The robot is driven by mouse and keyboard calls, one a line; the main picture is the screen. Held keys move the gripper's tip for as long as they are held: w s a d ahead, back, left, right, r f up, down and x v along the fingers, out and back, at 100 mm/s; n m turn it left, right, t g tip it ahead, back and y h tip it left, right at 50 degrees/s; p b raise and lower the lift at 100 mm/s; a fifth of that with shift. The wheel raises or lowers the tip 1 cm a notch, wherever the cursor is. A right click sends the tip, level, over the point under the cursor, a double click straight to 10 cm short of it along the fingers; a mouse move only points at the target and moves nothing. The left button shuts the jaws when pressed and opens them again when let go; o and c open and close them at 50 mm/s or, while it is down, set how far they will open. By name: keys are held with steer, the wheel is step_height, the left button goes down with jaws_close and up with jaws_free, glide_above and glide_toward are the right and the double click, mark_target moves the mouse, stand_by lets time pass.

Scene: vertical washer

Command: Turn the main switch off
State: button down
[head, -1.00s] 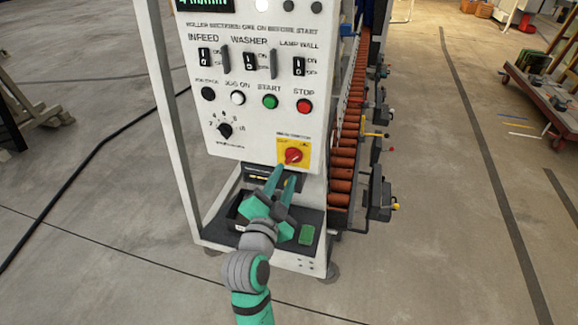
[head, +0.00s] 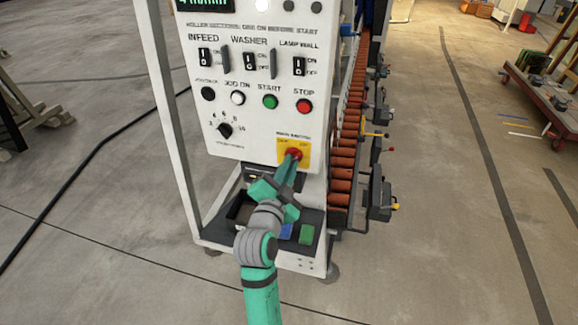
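The main switch (head: 294,153) is a red rotary knob on a yellow plate (head: 283,157), low on the right of the white control panel. My gripper (head: 293,158) is at the knob, with its green fingertips over the knob's lower part. The fingers hide part of the knob, so its exact angle is hard to read. The fingertips look close together around or against the knob; I cannot tell whether they grip it.
Above the switch are the red stop button (head: 304,107), the green start button (head: 270,102) and several rocker switches. A black tray shelf (head: 317,222) with a green block (head: 306,234) and a blue block (head: 285,231) lies below. Orange rollers (head: 343,163) run behind at right.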

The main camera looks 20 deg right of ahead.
steer(key=shift+n, duration=8.9)
steer(key=c, duration=1.8)
jaws_free()
steer(key=shift+c, duration=0.2)
